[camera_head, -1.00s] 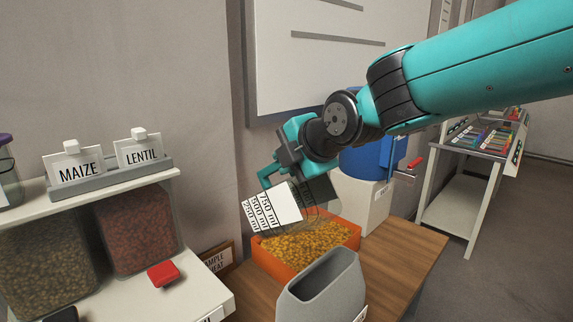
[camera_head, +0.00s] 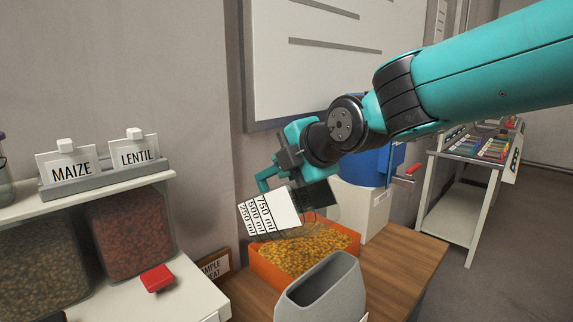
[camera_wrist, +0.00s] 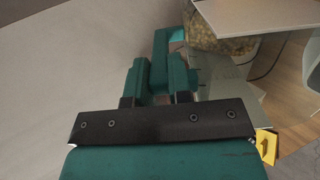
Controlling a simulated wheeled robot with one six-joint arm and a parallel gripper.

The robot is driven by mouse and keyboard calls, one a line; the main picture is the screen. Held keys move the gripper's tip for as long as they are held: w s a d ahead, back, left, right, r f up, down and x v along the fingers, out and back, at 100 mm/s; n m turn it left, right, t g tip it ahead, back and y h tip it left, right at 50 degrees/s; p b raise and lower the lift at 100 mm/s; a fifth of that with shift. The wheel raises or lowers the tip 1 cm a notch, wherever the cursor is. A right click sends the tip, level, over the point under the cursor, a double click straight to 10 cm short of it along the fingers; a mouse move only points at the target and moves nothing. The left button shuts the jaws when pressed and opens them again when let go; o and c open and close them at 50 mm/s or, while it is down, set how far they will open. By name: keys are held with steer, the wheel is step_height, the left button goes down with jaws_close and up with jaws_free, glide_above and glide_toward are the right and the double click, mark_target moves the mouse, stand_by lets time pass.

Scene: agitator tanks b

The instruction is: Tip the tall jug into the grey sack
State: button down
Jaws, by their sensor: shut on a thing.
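The tall jug (camera_head: 268,214) is clear with a white scale panel marked 250, 500 and 750 ml. It hangs tilted on its side above the orange tray, left of the grey sack. My gripper (camera_head: 275,180) is shut on the jug. In the wrist view the green fingers of my gripper (camera_wrist: 165,75) show beside the jug wall (camera_wrist: 225,80). The grey sack (camera_head: 322,290) stands open-topped on the wooden table at the bottom centre. Whether the jug holds anything is not clear.
An orange tray of yellow grain (camera_head: 258,265) stands behind the sack on the wooden table (camera_head: 405,265). A blue drum (camera_head: 368,165) on a white box is behind it. Bins and a red scoop-like item (camera_head: 156,278) sit on the left shelf.

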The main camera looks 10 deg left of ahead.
steer(key=shift+s+d+f+t+y+b, duration=0.6)
steer(key=shift+d+t+y+b, duration=0.25)
steer(key=shift+b, duration=3.35)
steer(key=shift+s+d+f+t+y+b, duration=0.6)
steer(key=shift+f+b, duration=0.2)
steer(key=shift+b, duration=2.8)
steer(key=shift+s+d+f+t+y+b, duration=0.45)
steer(key=shift+d+f+y+b, duration=0.25)
steer(key=shift+b, duration=2.85)
